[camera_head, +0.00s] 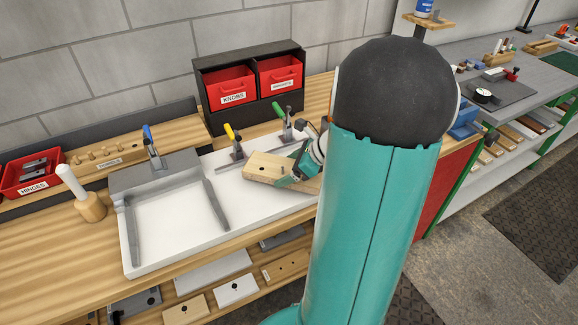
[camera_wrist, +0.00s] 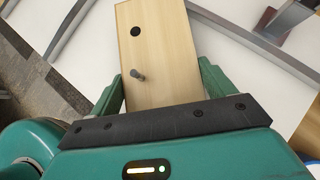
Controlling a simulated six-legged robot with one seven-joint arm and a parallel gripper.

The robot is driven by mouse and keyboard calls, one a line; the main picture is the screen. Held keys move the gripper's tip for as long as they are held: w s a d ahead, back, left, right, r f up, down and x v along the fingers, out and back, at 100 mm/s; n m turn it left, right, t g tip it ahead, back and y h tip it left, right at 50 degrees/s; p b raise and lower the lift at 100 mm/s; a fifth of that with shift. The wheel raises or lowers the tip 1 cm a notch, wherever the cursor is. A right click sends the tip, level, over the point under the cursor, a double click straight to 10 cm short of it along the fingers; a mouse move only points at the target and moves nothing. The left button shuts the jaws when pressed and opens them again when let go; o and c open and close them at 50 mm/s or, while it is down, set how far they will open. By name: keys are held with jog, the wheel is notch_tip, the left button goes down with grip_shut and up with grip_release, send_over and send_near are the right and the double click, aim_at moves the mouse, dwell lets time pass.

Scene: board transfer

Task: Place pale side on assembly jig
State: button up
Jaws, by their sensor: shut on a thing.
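The pale side (camera_head: 268,167) is a light wooden board with a dark hole and a small peg or pin on its face. My gripper (camera_head: 297,170) is shut on it, and the board sticks out to the left over the right part of the white assembly jig (camera_head: 180,250). In the wrist view the board (camera_wrist: 160,50) lies between the green fingers of my gripper (camera_wrist: 163,92), with the white jig surface (camera_wrist: 222,60) beneath. Whether the board touches the jig cannot be told. My arm hides the jig's right end.
Grey rails (camera_head: 216,205) and toggle clamps with blue (camera_head: 152,150), yellow (camera_head: 235,145) and green (camera_head: 283,120) handles stand on the jig. Red bins (camera_head: 232,86) stand behind. The jig's left bay is empty.

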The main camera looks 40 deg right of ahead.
jog(key=o, duration=1.1)
jog(key=shift+o, duration=0.2)
jog(key=shift+r, duration=0.15)
jog(key=v, duration=1.2)
jog(key=shift+a+r, duration=0.1)
jog(key=shift+r, duration=0.3)
jog(key=s+a+r+n+h, duration=0.1)
jog(key=a+r+n, duration=0.1)
jog(key=a+n, duration=0.8)
jog(key=a+r+n+g+h, duration=0.1)
jog(key=a+n+h, duration=0.1)
jog(key=a+n, duration=0.8)
jog(key=s+a+r+n+g+h, duration=0.1)
jog(key=a+r+n, duration=0.1)
jog(key=a+n, duration=0.8)
jog(key=shift+s+a+r, duration=0.3)
jog(key=shift+s+a, duration=0.05)
jog(key=shift+a, duration=0.5)
